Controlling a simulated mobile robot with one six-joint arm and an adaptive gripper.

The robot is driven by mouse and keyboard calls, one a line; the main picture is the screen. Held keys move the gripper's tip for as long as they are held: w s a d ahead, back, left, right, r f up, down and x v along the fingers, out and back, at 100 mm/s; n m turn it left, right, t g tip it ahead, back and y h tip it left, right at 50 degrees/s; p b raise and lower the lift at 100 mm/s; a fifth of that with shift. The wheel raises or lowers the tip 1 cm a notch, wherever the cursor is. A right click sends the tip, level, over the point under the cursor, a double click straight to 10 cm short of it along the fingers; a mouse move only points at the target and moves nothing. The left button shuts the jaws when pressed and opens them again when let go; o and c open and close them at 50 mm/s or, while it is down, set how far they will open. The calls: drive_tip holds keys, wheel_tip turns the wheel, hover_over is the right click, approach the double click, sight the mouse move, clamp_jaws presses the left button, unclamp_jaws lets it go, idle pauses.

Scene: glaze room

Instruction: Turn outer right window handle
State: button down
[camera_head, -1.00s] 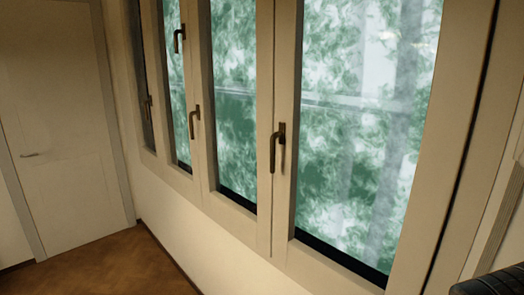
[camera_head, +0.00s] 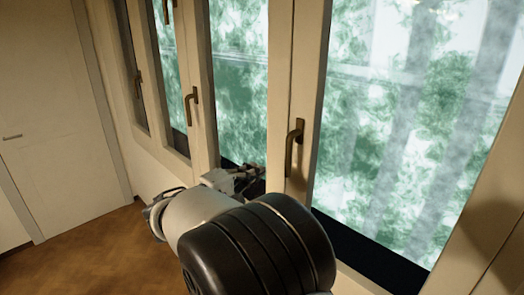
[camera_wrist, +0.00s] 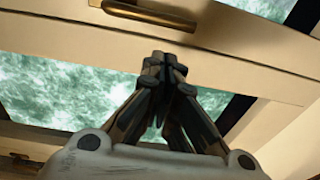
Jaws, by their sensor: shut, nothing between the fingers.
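The rightmost window handle (camera_head: 293,145) is a dark bronze lever on the frame of the right window. It hangs down from its mount, with the grip slightly apart from the frame. In the wrist view the handle (camera_wrist: 150,14) lies across the top. My gripper (camera_head: 258,172) is left of the handle's lower part in the head view. In the wrist view my gripper (camera_wrist: 160,58) has its fingertips together and empty, just below the handle in the picture. A gap to the handle shows there; I cannot tell its depth.
More handles sit on the windows to the left, one on the middle frame (camera_head: 191,107) and others beyond. A white door (camera_head: 55,110) stands at the left. Brown floor (camera_head: 90,250) is clear below the windows. The window frames stand close to my arm.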

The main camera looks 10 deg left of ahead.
drive_tip(key=a, duration=0.1)
drive_tip(key=a+t, duration=0.1)
drive_tip(key=a, duration=0.1)
drive_tip(key=shift+w+r+n, duration=0.1)
drive_tip(key=shift+w+n, duration=0.1)
drive_tip(key=shift+n, duration=0.1)
drive_tip(key=shift+d, duration=0.1)
drive_tip(key=w+d, duration=0.5)
drive_tip(key=d, duration=0.2)
drive_tip(key=shift+w+d+p, duration=0.25)
drive_tip(key=shift+w+p, duration=0.05)
drive_tip(key=shift+w, duration=0.1)
drive_tip(key=shift+s, duration=0.1)
